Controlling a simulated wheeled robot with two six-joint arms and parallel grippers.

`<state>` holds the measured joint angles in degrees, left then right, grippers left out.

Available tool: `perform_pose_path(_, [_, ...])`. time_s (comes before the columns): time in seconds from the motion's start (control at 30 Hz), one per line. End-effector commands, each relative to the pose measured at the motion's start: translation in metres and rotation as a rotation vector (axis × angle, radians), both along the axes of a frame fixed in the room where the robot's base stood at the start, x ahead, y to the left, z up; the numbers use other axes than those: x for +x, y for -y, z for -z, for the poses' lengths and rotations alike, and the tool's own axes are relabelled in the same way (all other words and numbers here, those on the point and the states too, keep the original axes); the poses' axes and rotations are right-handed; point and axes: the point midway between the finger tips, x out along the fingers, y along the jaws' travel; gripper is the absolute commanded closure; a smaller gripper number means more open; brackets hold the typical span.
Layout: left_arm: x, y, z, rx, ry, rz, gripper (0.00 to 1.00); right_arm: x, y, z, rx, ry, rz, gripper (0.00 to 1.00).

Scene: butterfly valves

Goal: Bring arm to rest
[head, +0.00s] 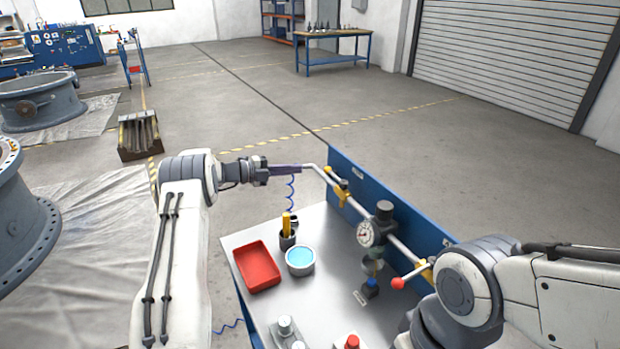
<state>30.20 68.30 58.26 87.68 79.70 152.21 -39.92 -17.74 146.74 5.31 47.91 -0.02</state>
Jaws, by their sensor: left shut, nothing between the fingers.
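My left arm reaches up from the bottom left and bends at a white joint. My left gripper (298,168) points right, its dark purple fingers shut and empty. Its tips are close to the left end of the grey pipe (322,176) in the picture; I cannot tell whether they touch. My right arm shows only as white links at the lower right, and its gripper is out of view.
A metal bench (327,234) bears a red tray (257,267), a blue-filled bowl (300,260), a cup with a yellow tool (287,234), a gauge (366,234) and a red-knobbed lever (398,283). A blue panel (420,226) stands behind. Large valve bodies (40,100) are left; open floor lies beyond.

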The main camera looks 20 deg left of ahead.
Motion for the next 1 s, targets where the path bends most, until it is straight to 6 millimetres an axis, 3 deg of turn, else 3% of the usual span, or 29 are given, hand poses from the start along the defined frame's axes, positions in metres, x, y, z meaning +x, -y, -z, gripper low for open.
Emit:
perform_pose_path(0.07, [-0.002, -0.021, 0.001, 0.003, 0.004, -0.007, 1.0, 0.0, 0.0, 0.009, 0.001, 0.001, 0.0, 0.57])
perform_pose_path(0.2, [-0.001, -0.034, -0.003, 0.001, 0.002, -0.004, 1.0, 0.0, 0.0, 0.013, 0.001, 0.001, 0.0, 0.57])
perform_pose_path(0.53, [-0.001, -0.037, -0.006, 0.021, 0.004, 0.006, 1.0, 0.0, 0.0, 0.014, 0.001, 0.002, 0.0, 0.57])
perform_pose_path(0.67, [-0.006, -0.013, -0.001, 0.186, 0.058, 0.064, 1.0, 0.0, 0.0, 0.014, 0.001, 0.002, 0.0, 0.57])
perform_pose_path(0.77, [-0.021, 0.017, 0.009, 0.433, 0.152, 0.18, 1.0, 0.0, 0.0, 0.014, 0.001, 0.002, 0.0, 0.57])
perform_pose_path(0.87, [-0.049, 0.047, 0.021, 0.719, 0.292, 0.368, 1.0, 0.0, 0.0, 0.014, 0.001, 0.002, 0.0, 0.57])
perform_pose_path(1.0, [-0.101, 0.079, 0.032, 1.072, 0.548, 0.718, 1.0, 0.0, 0.0, 0.014, 0.001, 0.002, 0.0, 0.57])
